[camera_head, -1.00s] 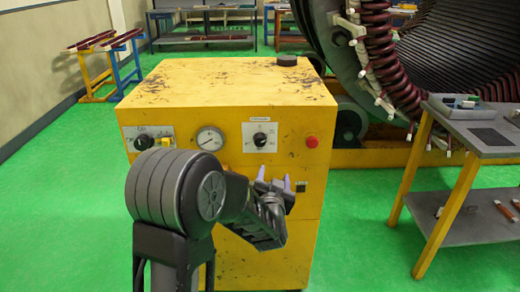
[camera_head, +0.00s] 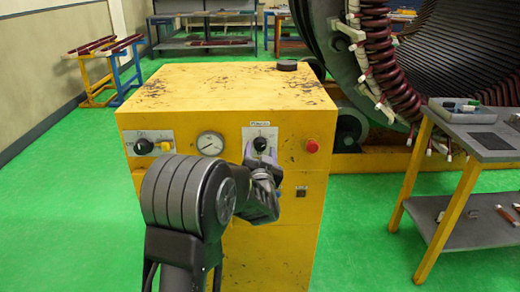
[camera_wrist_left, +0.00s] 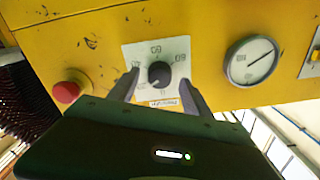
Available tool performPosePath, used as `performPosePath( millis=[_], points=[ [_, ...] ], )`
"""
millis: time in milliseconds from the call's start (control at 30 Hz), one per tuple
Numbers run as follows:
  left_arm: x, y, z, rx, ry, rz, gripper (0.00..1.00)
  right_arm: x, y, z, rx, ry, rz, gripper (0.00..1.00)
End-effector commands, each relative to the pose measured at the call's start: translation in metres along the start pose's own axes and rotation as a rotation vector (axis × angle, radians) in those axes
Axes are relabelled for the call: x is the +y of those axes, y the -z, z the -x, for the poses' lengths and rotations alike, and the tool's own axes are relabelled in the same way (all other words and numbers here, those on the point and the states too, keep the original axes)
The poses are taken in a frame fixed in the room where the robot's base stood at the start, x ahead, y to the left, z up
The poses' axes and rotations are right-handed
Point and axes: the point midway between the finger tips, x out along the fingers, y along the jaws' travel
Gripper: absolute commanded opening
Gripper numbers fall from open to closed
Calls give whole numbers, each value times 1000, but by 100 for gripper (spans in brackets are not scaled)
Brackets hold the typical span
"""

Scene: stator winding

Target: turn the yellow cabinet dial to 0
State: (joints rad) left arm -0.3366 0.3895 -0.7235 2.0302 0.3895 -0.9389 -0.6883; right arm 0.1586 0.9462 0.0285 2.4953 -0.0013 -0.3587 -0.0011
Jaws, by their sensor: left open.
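The yellow cabinet (camera_head: 225,90) stands in front of me. Its black dial (camera_head: 260,144) sits on a white numbered plate to the right of the gauge. The dial also shows in the wrist view (camera_wrist_left: 159,73), with the scale upside down; its exact pointer setting is hard to read. My left gripper (camera_head: 261,157) is open at the front of the dial plate. In the wrist view its fingers (camera_wrist_left: 158,84) lie on either side of the dial, with a gap to the knob on each side. My right gripper is not in view.
A round gauge (camera_head: 210,143) and another black knob (camera_head: 143,146) are left of the dial. A red button (camera_head: 312,146) is to its right. A work table (camera_head: 470,130) stands at the right, and the large stator (camera_head: 400,60) is behind. Green floor is clear at the left.

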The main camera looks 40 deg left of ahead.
Motion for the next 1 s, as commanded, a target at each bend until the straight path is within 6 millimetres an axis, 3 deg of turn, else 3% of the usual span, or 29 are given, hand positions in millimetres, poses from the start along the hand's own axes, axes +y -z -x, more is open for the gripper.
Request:
performPosePath(
  millis=[200,467,1000],
  points=[
    [0,0,-21,-1,0,-1,57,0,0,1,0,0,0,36],
    [0,0,-23,-1,-1,1,57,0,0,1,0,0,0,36],
    [0,0,-22,-1,-1,1,15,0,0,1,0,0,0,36]
  ],
)
